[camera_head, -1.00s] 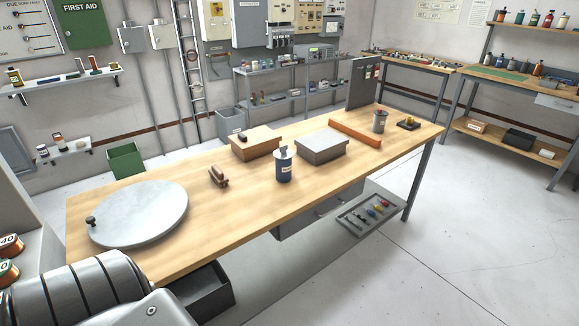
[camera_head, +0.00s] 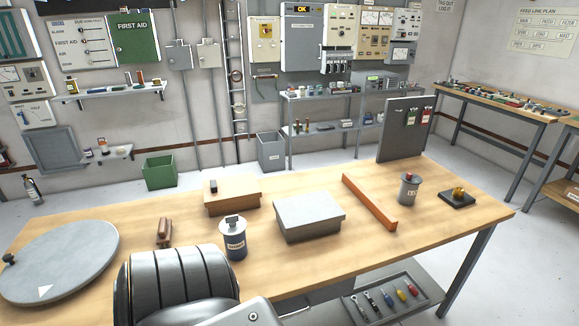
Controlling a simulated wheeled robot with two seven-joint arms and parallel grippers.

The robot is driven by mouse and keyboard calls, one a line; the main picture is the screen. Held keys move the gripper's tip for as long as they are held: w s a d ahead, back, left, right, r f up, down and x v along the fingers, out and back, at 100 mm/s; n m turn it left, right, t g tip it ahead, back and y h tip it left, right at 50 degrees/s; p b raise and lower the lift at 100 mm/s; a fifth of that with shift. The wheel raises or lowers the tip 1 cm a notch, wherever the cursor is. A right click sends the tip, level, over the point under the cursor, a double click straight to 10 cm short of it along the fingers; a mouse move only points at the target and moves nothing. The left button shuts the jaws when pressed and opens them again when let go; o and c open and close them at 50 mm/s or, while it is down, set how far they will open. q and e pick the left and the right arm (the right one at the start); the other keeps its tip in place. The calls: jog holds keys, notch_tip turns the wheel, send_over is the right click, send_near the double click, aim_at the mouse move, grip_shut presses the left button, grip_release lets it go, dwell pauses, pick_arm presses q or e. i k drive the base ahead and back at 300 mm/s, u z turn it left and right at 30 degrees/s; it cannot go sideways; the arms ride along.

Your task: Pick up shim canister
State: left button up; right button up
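Two canisters stand upright on the wooden workbench (camera_head: 300,246). The other is a smaller grey canister with a red knob (camera_head: 408,190), farther right. The label writing is too small to read surely, so I cannot tell which is the shim canister. One of my arm links shows at the bottom, left of the blue canister in the picture. Neither of my grippers shows.
A grey box (camera_head: 309,217), a cardboard-brown box (camera_head: 232,195), an orange bar (camera_head: 369,202) and a small black-based item (camera_head: 457,198) share the bench. A large grey disc (camera_head: 62,258) lies at the left. A grey panel (camera_head: 404,130) stands at the back edge.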

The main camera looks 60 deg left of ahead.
aim_at(234, 239)
jog(key=i, duration=2)
jog(key=u, duration=3.1)
